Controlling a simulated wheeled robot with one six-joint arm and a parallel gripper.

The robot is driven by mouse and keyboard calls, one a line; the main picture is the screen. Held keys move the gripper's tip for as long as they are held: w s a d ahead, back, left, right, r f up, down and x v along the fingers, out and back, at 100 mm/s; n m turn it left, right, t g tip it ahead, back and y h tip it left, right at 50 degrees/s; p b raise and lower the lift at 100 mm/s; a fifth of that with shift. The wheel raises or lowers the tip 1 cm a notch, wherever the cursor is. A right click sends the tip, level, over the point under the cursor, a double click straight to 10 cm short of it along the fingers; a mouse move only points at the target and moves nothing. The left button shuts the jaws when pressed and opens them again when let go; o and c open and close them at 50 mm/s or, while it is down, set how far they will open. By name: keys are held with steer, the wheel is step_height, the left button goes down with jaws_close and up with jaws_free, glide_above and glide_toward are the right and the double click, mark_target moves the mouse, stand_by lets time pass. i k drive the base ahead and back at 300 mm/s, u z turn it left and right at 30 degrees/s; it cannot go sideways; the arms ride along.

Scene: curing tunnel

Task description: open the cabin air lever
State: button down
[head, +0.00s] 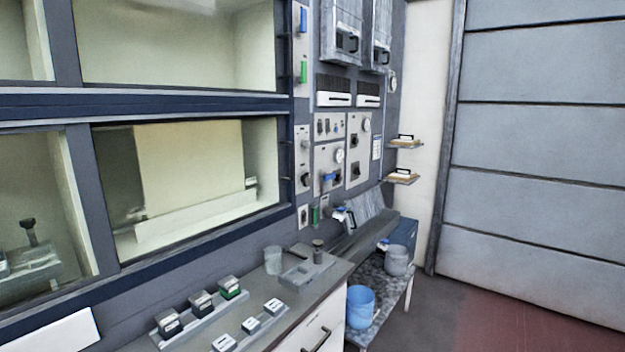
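A grey control panel with gauges, knobs and levers stands right of the glazed cabin. No label can be read, so I cannot tell which lever is the cabin air lever. A blue lever (330,177) lies roughly level on the panel below a round gauge (339,155). A blue upright handle (303,20) and a green upright handle (303,71) sit on the narrow strip at the upper left of the panel. A small green upright handle (315,215) sits low on the panel. My gripper is not in view.
A counter (330,268) with a glass beaker (273,260) and several small blocks runs below the cabin window. A blue bucket (360,306) stands on a low shelf at its right end. Small wall shelves (406,146) stick out right of the panel. Floor (440,310) shows clear at the lower right.

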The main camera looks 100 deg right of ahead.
mark_target(331, 174)
steer(key=z, duration=4.8)
steer(key=i, duration=2.85)
steer(key=u, duration=3.15)
